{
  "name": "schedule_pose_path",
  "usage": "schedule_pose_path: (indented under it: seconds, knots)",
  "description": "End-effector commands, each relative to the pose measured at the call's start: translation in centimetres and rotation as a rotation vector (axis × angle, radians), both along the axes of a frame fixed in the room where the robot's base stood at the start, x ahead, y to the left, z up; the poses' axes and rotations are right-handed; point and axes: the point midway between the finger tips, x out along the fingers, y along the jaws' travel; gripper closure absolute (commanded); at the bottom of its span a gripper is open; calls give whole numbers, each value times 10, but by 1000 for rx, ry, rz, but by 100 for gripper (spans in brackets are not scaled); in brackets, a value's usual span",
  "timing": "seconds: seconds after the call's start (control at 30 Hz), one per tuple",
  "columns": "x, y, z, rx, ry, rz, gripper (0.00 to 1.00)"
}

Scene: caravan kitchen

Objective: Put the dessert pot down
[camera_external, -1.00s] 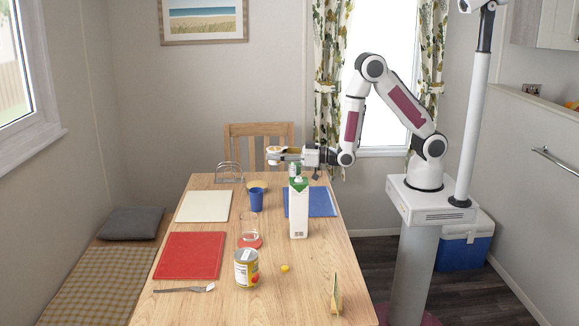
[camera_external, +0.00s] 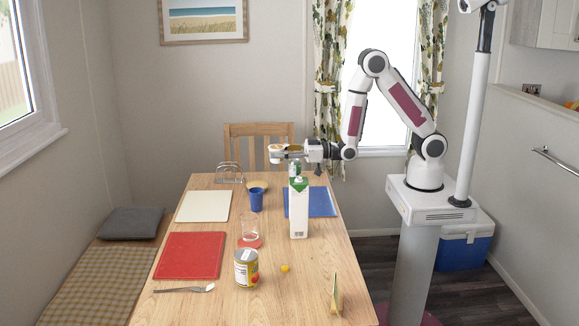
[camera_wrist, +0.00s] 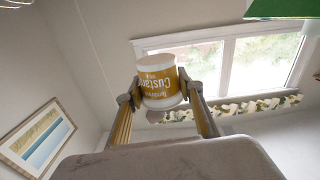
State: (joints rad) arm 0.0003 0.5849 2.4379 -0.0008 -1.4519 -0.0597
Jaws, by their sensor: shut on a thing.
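The dessert pot (camera_wrist: 160,84) is a white and yellow tub marked "Custard". It sits between the two fingers of my gripper (camera_wrist: 161,99) in the wrist view, and its label reads upside down there. In the external view the pot (camera_external: 276,149) shows small at the tip of my gripper (camera_external: 282,156), up in the air above the far part of the wooden table (camera_external: 200,295). My gripper is shut on the pot and reaches in from the right.
A tall white and green carton (camera_external: 298,212) stands below and in front of my gripper. A toast rack (camera_external: 230,171), a blue cup (camera_external: 256,201), a glass (camera_external: 249,226), a can (camera_external: 246,268) and cream, red and blue boards share the table. Bare wood shows between them.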

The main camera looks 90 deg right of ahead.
Motion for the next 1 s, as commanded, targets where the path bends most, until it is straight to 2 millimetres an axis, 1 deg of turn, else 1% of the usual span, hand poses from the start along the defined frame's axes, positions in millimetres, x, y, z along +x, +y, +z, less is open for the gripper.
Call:
schedule_pose_path:
  seconds: [0.37,0.57,1.0]
  knots:
    - [0,0,0,0,-1,0,74]
    - [0,0,6,0,-2,-1,74]
    - [0,0,44,0,-4,-1,74]
